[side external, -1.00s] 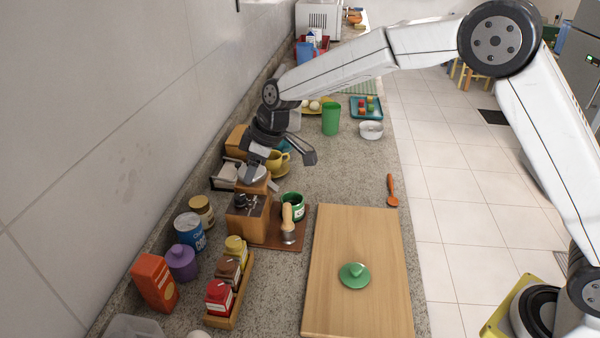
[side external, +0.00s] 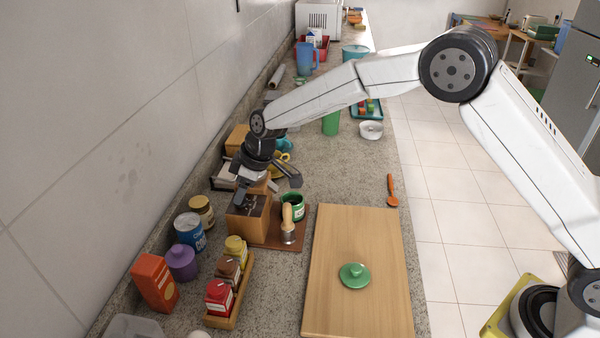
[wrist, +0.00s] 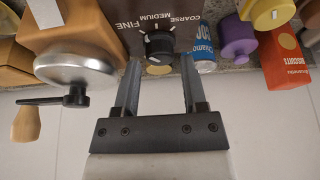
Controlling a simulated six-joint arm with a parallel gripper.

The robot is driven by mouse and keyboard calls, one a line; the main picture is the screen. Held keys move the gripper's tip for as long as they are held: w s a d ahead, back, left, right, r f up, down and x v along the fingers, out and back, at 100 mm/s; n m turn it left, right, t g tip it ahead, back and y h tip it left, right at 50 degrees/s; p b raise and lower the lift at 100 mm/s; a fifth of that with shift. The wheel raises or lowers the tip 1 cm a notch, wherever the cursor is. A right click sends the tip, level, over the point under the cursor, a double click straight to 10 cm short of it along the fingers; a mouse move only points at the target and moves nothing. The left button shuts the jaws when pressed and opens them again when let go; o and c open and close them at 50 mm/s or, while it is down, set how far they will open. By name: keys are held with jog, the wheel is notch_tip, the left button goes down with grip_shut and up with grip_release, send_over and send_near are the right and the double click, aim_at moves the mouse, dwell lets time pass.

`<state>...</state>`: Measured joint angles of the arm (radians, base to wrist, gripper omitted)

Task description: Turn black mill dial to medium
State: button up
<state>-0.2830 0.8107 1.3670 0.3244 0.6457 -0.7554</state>
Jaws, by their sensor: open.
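The black mill dial (wrist: 158,42) shows in the wrist view on the brown mill face, with COARSE, MEDIUM and FINE printed around it and white ticks. Its exact setting is too small to tell. My gripper (wrist: 160,60) is open, its fingertips on either side of the dial's near edge; contact cannot be told. In the side external view my gripper (side external: 241,196) is over the wooden mill (side external: 258,226), and the dial is hidden or too small to make out. The mill's metal dome (wrist: 75,75) and black crank show left in the wrist view.
A blue can (side external: 189,232), a purple jar (side external: 181,262) and an orange box (side external: 154,281) stand beside the wall. A green mug (side external: 293,207) and a wooden-handled tamper (side external: 288,225) are right of the mill. The cutting board (side external: 385,250) holds a green lid.

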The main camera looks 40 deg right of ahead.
jog(key=shift+x, duration=0.8)
grip_shut()
jog(key=shift+m+t, duration=0.3)
jog(key=shift+m, duration=0.3)
jog(key=shift+a+m+t+h, duration=0.1)
jog(key=shift+m+t+h, duration=0.35)
jog(key=shift+m, duration=0.95)
jog(key=shift+m+h, duration=0.75)
jog(key=shift+m, duration=1.25)
